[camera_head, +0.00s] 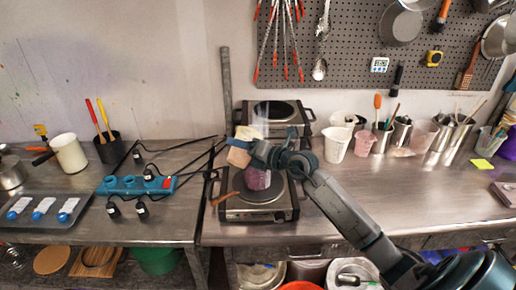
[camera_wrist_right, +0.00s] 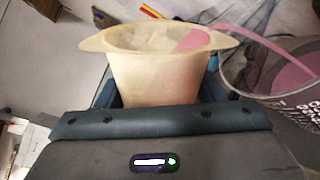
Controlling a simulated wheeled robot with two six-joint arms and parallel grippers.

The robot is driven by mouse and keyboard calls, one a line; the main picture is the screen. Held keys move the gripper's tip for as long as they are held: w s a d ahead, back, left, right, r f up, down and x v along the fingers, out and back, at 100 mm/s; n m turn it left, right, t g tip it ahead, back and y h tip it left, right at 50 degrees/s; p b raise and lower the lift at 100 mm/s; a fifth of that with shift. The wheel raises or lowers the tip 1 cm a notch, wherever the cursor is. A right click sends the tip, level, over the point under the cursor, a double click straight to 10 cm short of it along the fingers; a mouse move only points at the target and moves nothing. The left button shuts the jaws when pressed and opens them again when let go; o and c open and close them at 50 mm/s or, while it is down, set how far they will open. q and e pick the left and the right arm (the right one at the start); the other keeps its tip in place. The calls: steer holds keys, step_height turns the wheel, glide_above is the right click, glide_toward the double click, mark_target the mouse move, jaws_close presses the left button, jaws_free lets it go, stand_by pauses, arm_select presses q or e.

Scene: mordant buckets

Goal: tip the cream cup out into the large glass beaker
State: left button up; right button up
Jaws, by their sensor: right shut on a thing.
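The cream cup (camera_head: 238,157) is in my right gripper (camera_head: 243,144), above the back hot plate's nearer neighbour, and looks tilted. In the right wrist view the cup (camera_wrist_right: 160,78) has a spout on each side, and the fingers grip its body. Pink liquid lies inside by its right side. A pink band runs from the right lip towards the large glass beaker (camera_wrist_right: 275,90) and looks like a stream. In the head view the beaker (camera_head: 257,181) stands on the front hot plate with pink-purple contents, partly hidden by my gripper. My left gripper is out of view.
A wooden-handled tool (camera_head: 224,198) lies at the hot plate's left. A blue power strip (camera_head: 137,185) with cables is further left. A white cup (camera_head: 337,143) and several utensil pots stand to the right. The right bench's front is clear.

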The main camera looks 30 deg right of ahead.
steer(key=shift+f+m+p, duration=0.1)
steer(key=shift+m+p, duration=0.3)
steer(key=shift+p, duration=0.35)
stand_by(0.3)
steer(key=shift+d+r+m+p, duration=0.1)
steer(key=shift+r+m+p, duration=0.55)
steer(key=shift+p, duration=1.1)
steer(key=shift+w+d+r+m+p, duration=0.2)
steer(key=shift+w+d+m+p, duration=0.3)
steer(key=shift+d+m+p, duration=0.55)
stand_by(0.7)
steer(key=shift+w+a+f+m+g+y+p, duration=0.1)
steer(key=shift+f+m+g+y+p, duration=0.2)
steer(key=shift+m+p, duration=0.1)
stand_by(0.6)
